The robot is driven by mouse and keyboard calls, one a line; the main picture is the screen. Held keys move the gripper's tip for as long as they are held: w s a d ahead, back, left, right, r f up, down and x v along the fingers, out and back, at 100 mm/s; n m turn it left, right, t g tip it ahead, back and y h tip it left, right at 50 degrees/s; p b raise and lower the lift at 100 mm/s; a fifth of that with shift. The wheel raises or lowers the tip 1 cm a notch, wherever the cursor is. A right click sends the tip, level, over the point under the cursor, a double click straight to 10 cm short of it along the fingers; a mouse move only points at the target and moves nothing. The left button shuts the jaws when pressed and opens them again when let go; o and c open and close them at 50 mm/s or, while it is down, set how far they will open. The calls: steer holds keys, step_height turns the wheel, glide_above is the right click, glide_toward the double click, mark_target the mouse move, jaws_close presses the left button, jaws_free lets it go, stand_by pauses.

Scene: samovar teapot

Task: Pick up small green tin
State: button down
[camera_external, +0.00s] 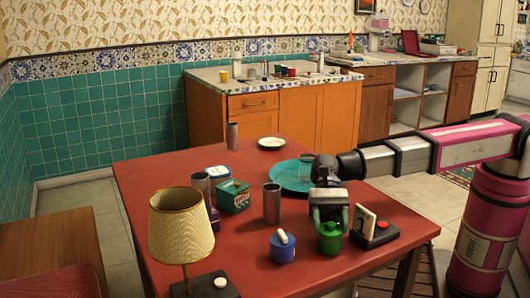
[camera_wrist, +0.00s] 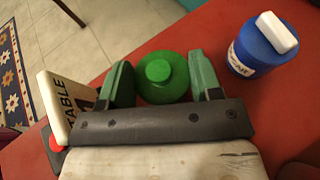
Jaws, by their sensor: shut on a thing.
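The small green tin (camera_external: 329,240) is near the front right of the red table, with a round knob on its lid. In the wrist view the green tin (camera_wrist: 162,82) sits between the two green fingertips, which touch or nearly touch its sides. My gripper (camera_external: 328,217) points down over the tin and is shut on it.
A blue jar (camera_external: 282,246) with a white top stands just left of the tin. A table-number stand (camera_external: 370,228) is close on the right. A metal cup (camera_external: 271,204), teal plate (camera_external: 291,176), green box (camera_external: 233,196) and lamp (camera_external: 181,226) are also on the table (camera_external: 150,176).

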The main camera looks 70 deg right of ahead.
steer(key=shift+r, duration=0.15)
steer(key=shift+r, duration=1.95)
steer(key=s+a+r, duration=0.3)
steer(key=s+r, duration=0.3)
steer(key=s, duration=0.5)
steer(key=shift+s+r, duration=0.15)
steer(key=shift+r, duration=0.25)
